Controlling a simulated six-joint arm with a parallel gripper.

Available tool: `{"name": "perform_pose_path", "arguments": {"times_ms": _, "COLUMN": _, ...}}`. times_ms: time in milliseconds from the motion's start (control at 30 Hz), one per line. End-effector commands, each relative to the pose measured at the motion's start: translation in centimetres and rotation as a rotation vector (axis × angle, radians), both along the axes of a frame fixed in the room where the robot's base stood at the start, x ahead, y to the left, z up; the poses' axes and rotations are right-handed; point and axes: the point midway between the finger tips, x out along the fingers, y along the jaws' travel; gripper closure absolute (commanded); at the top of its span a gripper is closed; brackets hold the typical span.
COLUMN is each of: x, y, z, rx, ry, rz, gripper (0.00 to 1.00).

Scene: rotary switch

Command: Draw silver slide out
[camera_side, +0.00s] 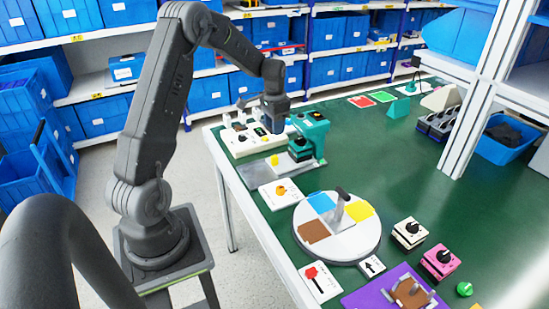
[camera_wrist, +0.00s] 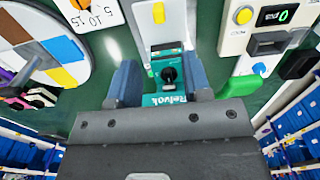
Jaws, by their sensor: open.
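A flat silver-grey plate (camera_side: 256,177), which looks like the silver slide, lies near the table's left edge with a yellow knob (camera_side: 274,160) on it. In the wrist view the pale plate (camera_wrist: 172,32) runs to the top edge, with the yellow knob (camera_wrist: 158,12) upright on it. A teal device (camera_side: 312,132) with a black knob stands beside the plate. In the wrist view the teal device (camera_wrist: 168,90) shows between the fingers of my gripper (camera_wrist: 161,78). My gripper is open, with no object visibly held, and apart from the yellow knob. In the side view its fingertips are hard to make out.
A white control box (camera_wrist: 262,40) with a display and buttons stands close to my gripper. A round white turntable (camera_side: 352,242) with coloured sectors and a grey handle is nearer the camera. The green table's middle is clear.

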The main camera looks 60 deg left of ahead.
Motion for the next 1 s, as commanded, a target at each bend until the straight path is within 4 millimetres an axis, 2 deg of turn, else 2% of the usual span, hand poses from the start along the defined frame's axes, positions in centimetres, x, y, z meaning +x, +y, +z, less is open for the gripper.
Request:
{"name": "perform_pose_path", "arguments": {"times_ms": 400, "x": -0.1, "y": -0.2, "z": -8.2, "rx": -0.003, "ry": 0.004, "rz": 0.001, "gripper": 0.55}}
{"name": "perform_pose_path", "arguments": {"times_ms": 600, "x": -0.1, "y": -0.2, "z": -11.3, "rx": -0.001, "ry": 0.003, "rz": 0.001, "gripper": 0.55}}
{"name": "perform_pose_path", "arguments": {"times_ms": 800, "x": 0.0, "y": -0.1, "z": -12.7, "rx": 0.0, "ry": 0.001, "rz": 0.001, "gripper": 0.55}}
{"name": "perform_pose_path", "arguments": {"times_ms": 1000, "x": 0.0, "y": -0.1, "z": -12.8, "rx": 0.001, "ry": 0.0, "rz": 0.001, "gripper": 0.55}}
